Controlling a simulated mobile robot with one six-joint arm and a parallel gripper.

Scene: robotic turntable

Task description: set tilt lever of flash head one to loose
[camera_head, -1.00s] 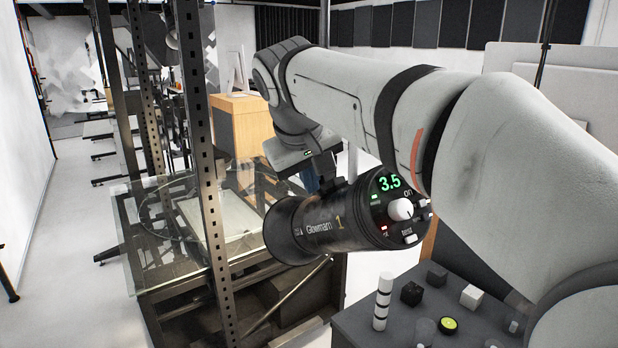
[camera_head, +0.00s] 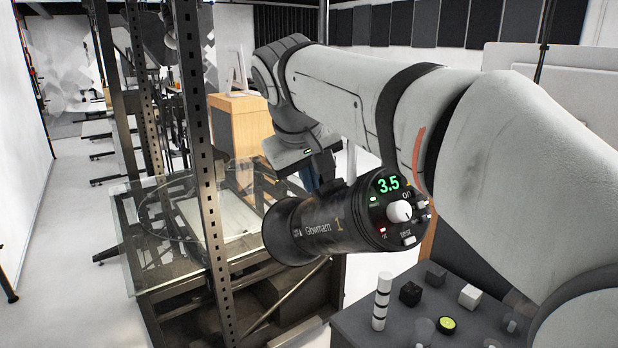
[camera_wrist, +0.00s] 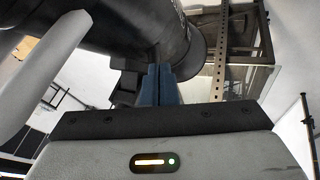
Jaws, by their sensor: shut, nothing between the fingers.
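Flash head one (camera_head: 335,222) is a black cylinder marked "Glowmarn 1", with a flared front at the left and a control panel reading 3.5 at the right. It hangs below my arm in the head view. In the wrist view its dark body (camera_wrist: 130,22) fills the upper left. My gripper (camera_wrist: 158,72) has its blue-grey fingers together, pointing up at the dark bracket area beside the flash head. I cannot tell whether the fingertips touch it. In the head view the fingers are mostly hidden behind the flash head. The tilt lever cannot be made out.
A glass-topped turntable (camera_head: 150,265) on a dark frame stands at the left, with a perforated upright post (camera_head: 208,190) in front. A dark grey table (camera_head: 390,338) with small blocks and a striped cylinder (camera_head: 381,300) is at lower right.

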